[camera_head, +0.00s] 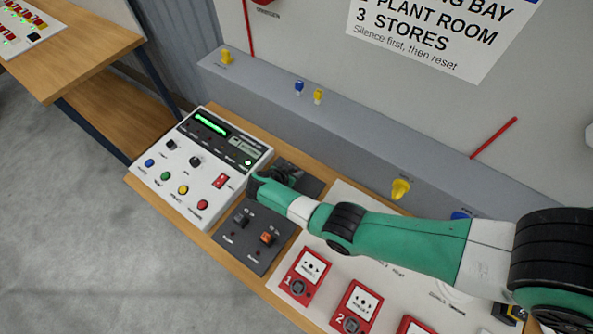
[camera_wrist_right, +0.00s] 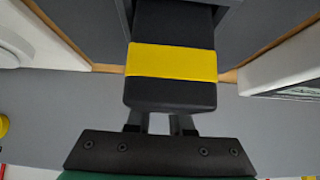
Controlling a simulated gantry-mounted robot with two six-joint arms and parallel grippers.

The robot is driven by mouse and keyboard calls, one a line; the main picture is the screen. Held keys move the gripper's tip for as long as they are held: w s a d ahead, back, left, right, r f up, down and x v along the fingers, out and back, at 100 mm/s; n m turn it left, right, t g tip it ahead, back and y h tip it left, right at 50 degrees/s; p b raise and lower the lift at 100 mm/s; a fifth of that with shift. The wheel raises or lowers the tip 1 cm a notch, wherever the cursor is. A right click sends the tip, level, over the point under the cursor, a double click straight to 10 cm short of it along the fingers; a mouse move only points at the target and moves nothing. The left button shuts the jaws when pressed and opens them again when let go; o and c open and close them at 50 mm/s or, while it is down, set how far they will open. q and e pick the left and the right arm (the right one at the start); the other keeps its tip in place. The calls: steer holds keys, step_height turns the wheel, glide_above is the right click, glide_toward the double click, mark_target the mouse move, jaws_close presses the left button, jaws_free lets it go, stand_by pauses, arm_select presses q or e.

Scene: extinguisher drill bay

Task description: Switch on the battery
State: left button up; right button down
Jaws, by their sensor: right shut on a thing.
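A dark grey switch panel (camera_head: 257,248) lies on the wooden bench, right of the white control panel (camera_head: 180,190). It carries a black rocker switch (camera_head: 243,217) and an orange-lit one (camera_head: 268,238); their labels are too small to read. My right gripper (camera_head: 288,176) is over the panel's far end, where the arm partly hides what it holds. In the right wrist view, my right gripper (camera_wrist_right: 160,122) is shut on a black handle with a yellow band (camera_wrist_right: 172,62). The handle's far end meets a grey housing. My left gripper is not in view.
Red call points (camera_head: 305,275) stand on a white board at the near right, below my arm. A grey ledge with yellow and blue knobs (camera_head: 400,189) runs behind the bench. The floor at left is clear.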

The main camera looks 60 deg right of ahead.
steer(key=c, duration=0.8)
jaws_free()
steer(key=shift+a+r, duration=0.15)
steer(key=shift+r, duration=0.15)
steer(key=p+v, duration=0.4)
steer(key=v, duration=0.6)
steer(key=shift+a+r, duration=0.3)
steer(key=shift+a, duration=0.1)
